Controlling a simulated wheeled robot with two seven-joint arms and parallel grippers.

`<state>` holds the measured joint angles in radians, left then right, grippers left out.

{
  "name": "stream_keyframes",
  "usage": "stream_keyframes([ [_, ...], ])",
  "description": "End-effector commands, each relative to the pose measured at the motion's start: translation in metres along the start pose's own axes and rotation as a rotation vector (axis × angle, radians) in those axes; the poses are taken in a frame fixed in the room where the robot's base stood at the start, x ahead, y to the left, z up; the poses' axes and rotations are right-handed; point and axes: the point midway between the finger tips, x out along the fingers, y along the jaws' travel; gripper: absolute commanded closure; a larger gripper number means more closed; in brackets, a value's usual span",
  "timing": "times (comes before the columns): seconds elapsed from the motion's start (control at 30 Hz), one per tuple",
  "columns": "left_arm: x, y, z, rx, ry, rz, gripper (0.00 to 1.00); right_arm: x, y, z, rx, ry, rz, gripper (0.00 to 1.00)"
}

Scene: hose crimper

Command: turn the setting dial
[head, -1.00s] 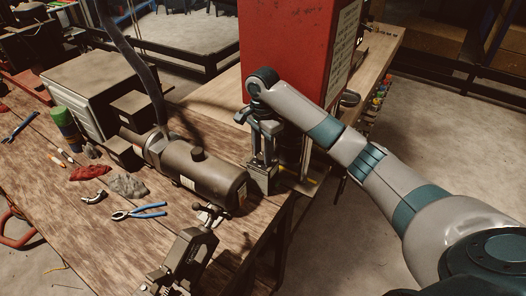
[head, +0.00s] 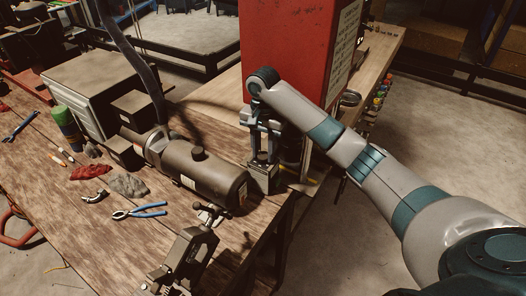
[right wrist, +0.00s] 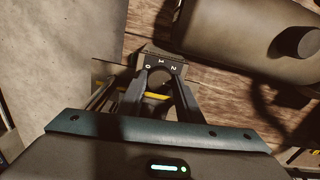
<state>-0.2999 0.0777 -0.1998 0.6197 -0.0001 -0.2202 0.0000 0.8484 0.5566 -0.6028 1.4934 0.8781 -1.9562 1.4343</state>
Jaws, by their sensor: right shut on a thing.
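The setting dial (right wrist: 161,78) shows in the right wrist view as a dark round knob, mostly hidden between my fingers. It sits on a small box with a pale-marked scale plate (right wrist: 160,62). In the head view the box (head: 262,183) stands near the right edge of the wooden bench, in front of the red cabinet. My right gripper (head: 261,160) points down over it. In the right wrist view the gripper (right wrist: 161,82) is shut on the dial, a finger on each side. I cannot read the dial's pointer. My left gripper is not in view.
A grey-brown cylindrical machine (head: 213,175) lies close to the left of the dial box. The red cabinet (head: 290,50) rises behind my right gripper. A dark vise-like device (head: 188,258) stands at the bench front. Blue-handled pliers (head: 138,212) lie left of it.

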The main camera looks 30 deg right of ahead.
Motion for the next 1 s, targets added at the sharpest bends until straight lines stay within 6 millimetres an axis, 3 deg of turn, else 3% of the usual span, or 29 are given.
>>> stream_keyframes([
  [0.4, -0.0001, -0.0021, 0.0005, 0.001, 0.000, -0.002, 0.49, -0.0004, 0.0002, -0.0011, -0.222, 0.002, 0.000, 0.90],
  [0.87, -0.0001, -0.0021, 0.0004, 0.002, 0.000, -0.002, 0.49, -0.0007, 0.0001, -0.0012, -0.247, 0.002, -0.001, 0.90],
  [0.9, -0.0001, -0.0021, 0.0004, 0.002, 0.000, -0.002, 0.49, -0.0007, 0.0001, -0.0012, -0.247, 0.002, -0.001, 0.66],
  [0.97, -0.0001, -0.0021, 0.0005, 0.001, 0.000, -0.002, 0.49, -0.0007, 0.0001, -0.0012, -0.247, 0.002, -0.001, 0.51],
  [1.0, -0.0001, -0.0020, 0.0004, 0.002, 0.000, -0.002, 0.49, -0.0007, 0.0001, -0.0011, -0.246, 0.002, -0.001, 0.49],
])
